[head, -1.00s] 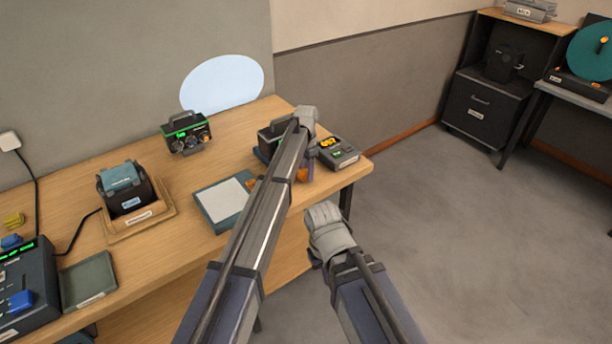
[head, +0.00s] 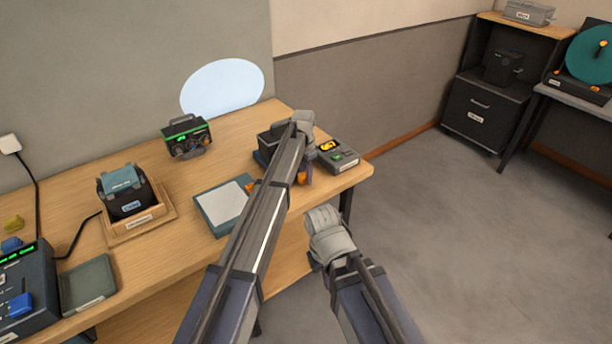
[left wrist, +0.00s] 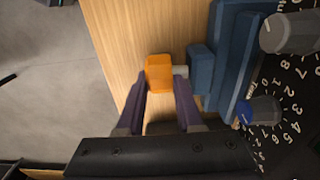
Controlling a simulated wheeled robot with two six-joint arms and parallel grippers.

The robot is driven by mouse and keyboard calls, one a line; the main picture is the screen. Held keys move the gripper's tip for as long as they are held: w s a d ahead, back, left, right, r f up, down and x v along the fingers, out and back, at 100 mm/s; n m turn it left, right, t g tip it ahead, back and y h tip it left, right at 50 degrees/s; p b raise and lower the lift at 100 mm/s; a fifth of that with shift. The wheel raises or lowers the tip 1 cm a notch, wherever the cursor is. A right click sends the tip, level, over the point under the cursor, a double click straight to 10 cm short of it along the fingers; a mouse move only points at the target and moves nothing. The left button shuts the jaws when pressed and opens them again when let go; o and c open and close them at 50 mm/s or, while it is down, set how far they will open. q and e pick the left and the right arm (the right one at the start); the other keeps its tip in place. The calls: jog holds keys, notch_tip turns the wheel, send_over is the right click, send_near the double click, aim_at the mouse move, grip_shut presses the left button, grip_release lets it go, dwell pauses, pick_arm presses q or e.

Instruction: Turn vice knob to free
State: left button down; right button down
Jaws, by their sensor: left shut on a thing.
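My left gripper (left wrist: 162,90) has its two purple fingers on either side of the orange vice knob (left wrist: 159,70), shut on it. The knob sits on a short pale shaft beside the blue vice (left wrist: 228,55). A dark box with a numbered dial face and knobs (left wrist: 290,95) stands at the vice's jaw. In the head view the dark box (head: 270,139) and the vice are partly hidden behind my left arm. Only a bit of the left fingers and orange shows there. My right gripper hangs off the table's front edge, its jaws hidden behind its wrist.
A tray with a white sheet (head: 222,203) lies left of my arm. A green-lit unit (head: 186,137) stands behind. Open floor lies to the right.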

pick_arm(q)
jog(key=shift+s+a+t+h, duration=0.3)
jog(key=shift+t+h, duration=0.3)
jog(key=shift+h, duration=0.2)
jog(key=shift+f+t+h+b, duration=0.1)
jog(key=shift+t+h+b, duration=0.35)
jog(key=shift+b, duration=0.2)
jog(key=shift+s+a+t+h+b, duration=0.1)
jog(key=shift+t+h+b, duration=0.55)
jog(key=shift+h+b, duration=0.6)
jog(key=shift+h, duration=0.1)
jog(key=shift+t, duration=0.3)
jog(key=c, duration=0.8)
grip_release()
jog(key=shift+c, duration=0.2)
jog(key=shift+r, duration=0.25)
